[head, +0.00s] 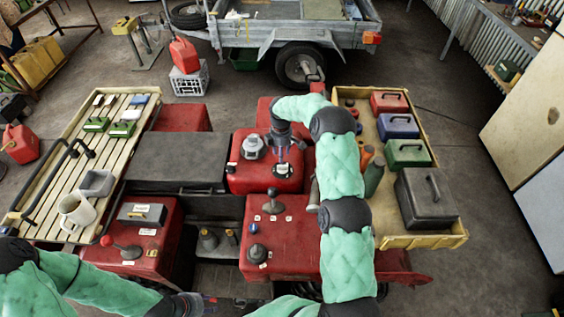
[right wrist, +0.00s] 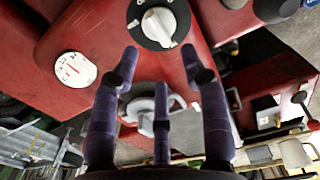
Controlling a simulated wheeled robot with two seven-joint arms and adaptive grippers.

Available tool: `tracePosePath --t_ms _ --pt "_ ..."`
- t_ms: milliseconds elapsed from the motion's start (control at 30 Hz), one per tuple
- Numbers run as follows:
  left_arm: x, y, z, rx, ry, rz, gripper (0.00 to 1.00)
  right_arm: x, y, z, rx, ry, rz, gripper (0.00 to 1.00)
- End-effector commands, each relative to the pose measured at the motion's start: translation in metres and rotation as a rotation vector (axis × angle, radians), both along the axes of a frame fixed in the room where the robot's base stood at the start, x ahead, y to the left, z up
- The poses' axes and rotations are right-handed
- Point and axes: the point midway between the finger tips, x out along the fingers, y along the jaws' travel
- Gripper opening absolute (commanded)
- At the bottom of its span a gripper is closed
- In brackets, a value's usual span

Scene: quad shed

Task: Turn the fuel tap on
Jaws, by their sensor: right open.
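In the head view the right gripper (head: 282,153) hangs over the red tank (head: 258,178), above a small white dial (head: 283,170). My left gripper (head: 222,301) is at the bottom edge, partly cut off; its jaws are unclear.
A grey filler cap (head: 254,146) stands left of the right gripper. A white gauge (right wrist: 76,70) is on the bodywork. A black seat (head: 178,160), a slatted rack (head: 120,105) and a wooden tray (head: 445,238) with coloured boxes lie around.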

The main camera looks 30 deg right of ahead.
Motion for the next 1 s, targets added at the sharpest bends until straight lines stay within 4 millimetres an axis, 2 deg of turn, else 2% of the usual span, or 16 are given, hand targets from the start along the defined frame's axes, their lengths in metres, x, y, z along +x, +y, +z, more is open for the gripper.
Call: tracePosePath --t_ms 33,200,400,533,833,867,1000 --pt "0.000 0.000 0.002 0.000 0.000 0.000 0.40 -0.001 0.000 -0.011 0.001 0.004 -0.001 0.45" --pt "0.000 0.000 0.005 0.000 0.000 -0.001 0.40 -0.001 0.000 -0.040 0.000 0.002 -0.002 0.45" --pt "0.000 0.000 0.008 0.000 0.000 -0.001 0.40 0.000 0.000 -0.064 0.000 0.000 -0.002 0.45" --pt "0.000 0.000 0.008 0.000 0.000 -0.001 0.40 0.000 0.000 -0.071 -0.001 -0.001 -0.001 0.45" --pt "0.000 0.000 0.008 0.000 0.000 -0.001 0.40 0.000 0.000 -0.073 0.000 -0.001 -0.001 0.45" --pt "0.000 0.000 0.008 0.000 0.000 -0.001 0.40 0.000 0.000 -0.073 0.000 -0.001 -0.001 0.39" --pt "0.000 0.000 0.008 0.000 0.000 -0.001 0.40 0.000 0.000 -0.073 0.000 -0.001 -0.001 0.00"
